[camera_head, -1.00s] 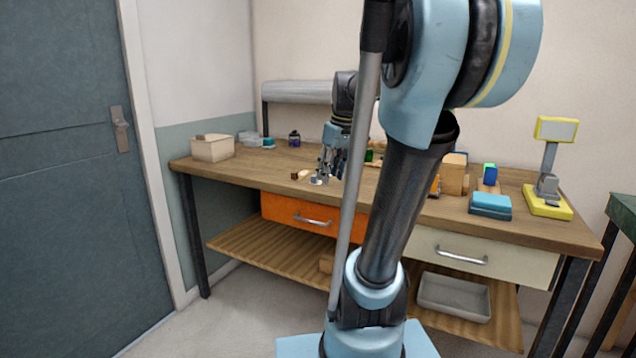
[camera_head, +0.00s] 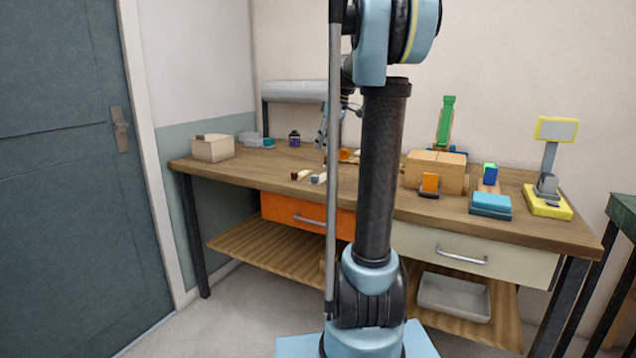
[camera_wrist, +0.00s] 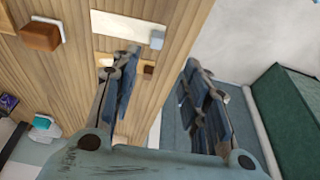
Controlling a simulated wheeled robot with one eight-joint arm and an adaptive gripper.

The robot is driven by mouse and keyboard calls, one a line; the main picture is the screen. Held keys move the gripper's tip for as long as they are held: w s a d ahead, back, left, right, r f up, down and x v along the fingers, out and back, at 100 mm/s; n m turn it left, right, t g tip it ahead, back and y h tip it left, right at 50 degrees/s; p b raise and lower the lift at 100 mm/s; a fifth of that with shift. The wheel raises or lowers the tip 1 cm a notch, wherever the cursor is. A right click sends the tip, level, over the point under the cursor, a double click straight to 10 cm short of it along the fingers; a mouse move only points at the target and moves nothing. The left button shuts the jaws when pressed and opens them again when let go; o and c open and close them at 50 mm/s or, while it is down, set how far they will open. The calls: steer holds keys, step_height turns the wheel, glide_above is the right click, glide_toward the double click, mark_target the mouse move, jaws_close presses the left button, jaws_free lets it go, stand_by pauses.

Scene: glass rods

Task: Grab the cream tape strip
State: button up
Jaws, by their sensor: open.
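A flat cream strip (camera_wrist: 120,27) with a pale grey block at one end lies on the wooden table in the wrist view. In the head view, the cream strip (camera_head: 321,176) is small, near the table's front edge. Beside it is a light piece with a brown end (camera_wrist: 148,70), partly hidden by my left finger; it also shows in the head view (camera_head: 301,174). I cannot tell for sure which is the tape strip. My gripper (camera_wrist: 160,59) is open and empty, above the front edge. In the head view it is partly hidden behind my arm.
A brown block (camera_wrist: 40,36) lies farther back on the table (camera_head: 250,168). A cream box (camera_head: 212,148) stands at the left end. A wooden box (camera_head: 436,172), a blue block (camera_head: 491,203) and a yellow stand (camera_head: 547,200) are to the right. The front left tabletop is clear.

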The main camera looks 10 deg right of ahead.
glide_above(315, 176)
steer(key=d, duration=0.2)
steer(key=f, duration=0.5)
steer(key=s+f, duration=0.1)
steer(key=f, duration=0.2)
steer(key=shift+a, duration=0.25)
steer(key=shift+w+x, duration=0.15)
steer(key=shift+x, duration=1.2)
steer(key=shift+w+x, duration=0.2)
steer(key=shift+x, duration=1.1)
steer(key=shift+d, duration=0.1)
steer(key=c, duration=0.8)
